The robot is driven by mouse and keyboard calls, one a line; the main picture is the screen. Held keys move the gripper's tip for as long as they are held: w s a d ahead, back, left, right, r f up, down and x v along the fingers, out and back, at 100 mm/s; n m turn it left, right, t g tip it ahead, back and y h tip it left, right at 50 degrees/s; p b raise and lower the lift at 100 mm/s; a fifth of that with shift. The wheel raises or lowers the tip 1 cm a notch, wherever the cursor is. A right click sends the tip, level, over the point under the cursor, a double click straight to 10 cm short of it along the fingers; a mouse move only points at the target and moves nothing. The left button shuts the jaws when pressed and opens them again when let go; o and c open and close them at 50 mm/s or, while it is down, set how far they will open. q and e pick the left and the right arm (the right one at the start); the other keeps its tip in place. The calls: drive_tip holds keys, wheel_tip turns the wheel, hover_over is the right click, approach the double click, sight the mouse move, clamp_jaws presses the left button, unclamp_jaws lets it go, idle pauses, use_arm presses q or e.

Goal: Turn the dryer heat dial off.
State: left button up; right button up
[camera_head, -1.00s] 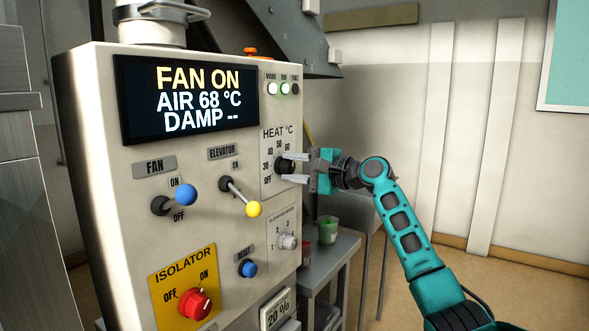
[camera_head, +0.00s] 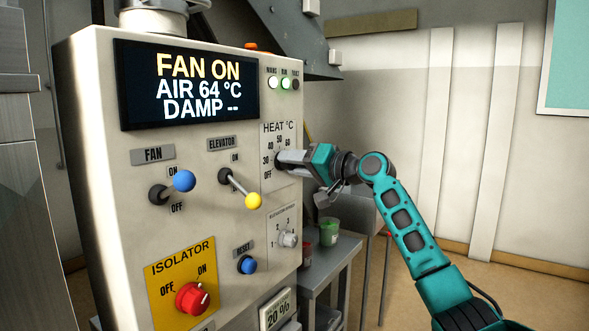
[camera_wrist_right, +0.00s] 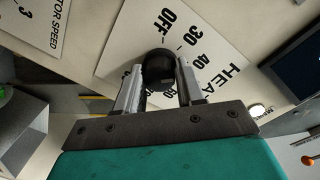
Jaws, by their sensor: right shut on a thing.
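The heat dial is a black knob on a white plate (camera_head: 268,137) marked HEAT °C, with OFF, 30, 40, 50 and 60. In the head view the knob is mostly hidden behind my right gripper (camera_head: 282,160). In the right wrist view the black heat dial (camera_wrist_right: 158,72) sits between the two fingers of my right gripper (camera_wrist_right: 160,85), which are shut on it. The gripper is rolled so its fingers lie across the dial. Its pointer is not clear. The display (camera_head: 187,85) reads FAN ON, AIR 64 °C, DAMP --. My left gripper is not in view.
The fan lever (camera_head: 184,181), elevator lever (camera_head: 253,201), elevator speed knob (camera_head: 288,239), blue reset button (camera_head: 247,265) and red isolator (camera_head: 193,298) are near the dial. A grey side table (camera_head: 325,262) holds a green cup (camera_head: 329,230) and a red one.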

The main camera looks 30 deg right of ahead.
drive_tip(key=n+b, duration=0.1)
drive_tip(key=n, duration=0.1)
drive_tip(key=n+b, duration=0.1)
drive_tip(key=n, duration=0.1)
drive_tip(key=n+b, duration=0.1)
drive_tip(key=n, duration=0.2)
drive_tip(key=shift+f+t, duration=0.3)
drive_tip(key=n+b, duration=0.1)
drive_tip(key=n, duration=0.1)
drive_tip(key=shift+n, duration=0.4)
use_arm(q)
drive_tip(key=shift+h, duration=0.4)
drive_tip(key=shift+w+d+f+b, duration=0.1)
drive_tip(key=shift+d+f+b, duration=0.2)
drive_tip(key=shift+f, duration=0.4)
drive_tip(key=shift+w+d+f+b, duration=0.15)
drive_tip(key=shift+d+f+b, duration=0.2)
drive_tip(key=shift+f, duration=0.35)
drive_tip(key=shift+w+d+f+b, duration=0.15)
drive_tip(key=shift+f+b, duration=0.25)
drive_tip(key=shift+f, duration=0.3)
use_arm(e)
drive_tip(key=shift+d+n, duration=0.1)
drive_tip(key=shift+n, duration=2.4)
drive_tip(key=o, duration=1)
drive_tip(key=shift+r, duration=0.15)
drive_tip(key=shift+o, duration=0.2)
